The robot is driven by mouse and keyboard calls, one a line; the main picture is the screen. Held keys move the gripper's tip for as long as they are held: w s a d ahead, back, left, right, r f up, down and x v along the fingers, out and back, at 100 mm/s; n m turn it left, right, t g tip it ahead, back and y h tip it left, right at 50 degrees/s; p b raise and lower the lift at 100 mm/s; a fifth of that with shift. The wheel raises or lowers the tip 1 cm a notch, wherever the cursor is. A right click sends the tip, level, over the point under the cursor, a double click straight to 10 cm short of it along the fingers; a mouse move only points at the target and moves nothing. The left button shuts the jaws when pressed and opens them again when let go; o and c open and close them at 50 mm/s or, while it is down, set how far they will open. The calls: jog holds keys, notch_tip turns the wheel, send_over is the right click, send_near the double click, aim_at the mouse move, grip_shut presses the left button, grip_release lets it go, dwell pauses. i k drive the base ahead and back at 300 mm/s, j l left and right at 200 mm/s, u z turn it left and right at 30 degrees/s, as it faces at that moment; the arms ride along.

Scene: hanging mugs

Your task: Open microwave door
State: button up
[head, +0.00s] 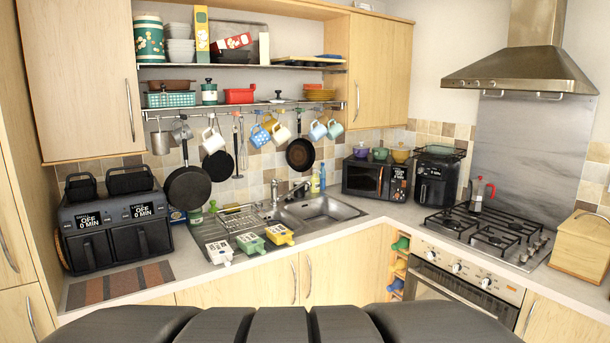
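The microwave (361,177) is a small black box on the counter in the back corner, right of the sink. Its dark front door looks shut, with a thin upright handle (380,179) on the door's right side. A control panel (398,183) sits to the right of the handle. My gripper is not in this view. Dark rounded shapes along the bottom edge look like part of my own body.
A black air fryer (437,179) stands just right of the microwave. Colored pots (400,153) sit on top. Mugs (318,130) and a pan (300,155) hang to its left. The sink (317,209) and hob (486,230) flank it. Counter in front is clear.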

aim_at(365, 179)
jog(key=i+l+z, duration=0.15)
jog(key=i+l, duration=0.2)
jog(key=i, duration=0.85)
jog(key=i+l+z, duration=0.15)
jog(key=i, duration=1.1)
jog(key=i+l+z, duration=0.15)
jog(key=i, duration=1.05)
